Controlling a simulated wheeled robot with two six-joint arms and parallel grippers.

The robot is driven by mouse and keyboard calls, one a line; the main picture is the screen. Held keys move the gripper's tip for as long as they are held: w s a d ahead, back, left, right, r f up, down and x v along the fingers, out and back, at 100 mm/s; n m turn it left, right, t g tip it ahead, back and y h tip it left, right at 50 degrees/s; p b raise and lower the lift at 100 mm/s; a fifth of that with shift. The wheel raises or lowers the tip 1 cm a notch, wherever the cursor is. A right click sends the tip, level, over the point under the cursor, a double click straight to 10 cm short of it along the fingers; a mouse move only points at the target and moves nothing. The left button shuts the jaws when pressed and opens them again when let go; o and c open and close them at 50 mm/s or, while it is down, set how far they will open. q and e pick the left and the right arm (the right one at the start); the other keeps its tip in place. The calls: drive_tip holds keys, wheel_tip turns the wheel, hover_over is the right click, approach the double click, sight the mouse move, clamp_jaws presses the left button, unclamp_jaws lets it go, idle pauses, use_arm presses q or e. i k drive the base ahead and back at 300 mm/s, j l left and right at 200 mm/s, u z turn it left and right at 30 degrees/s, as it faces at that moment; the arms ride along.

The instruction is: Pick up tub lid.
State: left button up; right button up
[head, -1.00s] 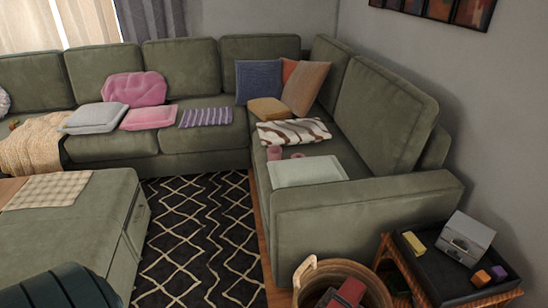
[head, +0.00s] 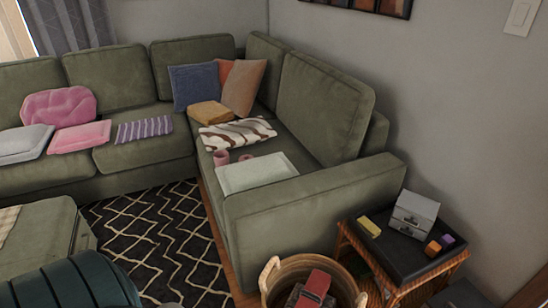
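I cannot identify the tub lid for certain. A pale flat rectangular piece (head: 257,174) with a raised rim lies on the right seat of the green sectional, near its front armrest; it could be the lid. Two small pink items (head: 222,158) stand just behind it. Neither of my grippers can be made out in the head view, and nothing is seen touching the pale piece.
The sectional's armrest (head: 315,190) stands in front of that seat. A wicker basket (head: 272,292) and a side table with a black tray (head: 393,258) stand in front of it. A patterned rug (head: 160,235) covers clear floor at left. A dark teal ribbed shape (head: 75,283) fills the lower left.

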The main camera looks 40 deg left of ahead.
sight(244, 158)
drive_tip(key=j+z, duration=0.3)
drive_tip(key=j, duration=0.9)
drive_tip(key=j+z, duration=0.35)
drive_tip(key=j, duration=0.8)
drive_tip(key=k, duration=0.05)
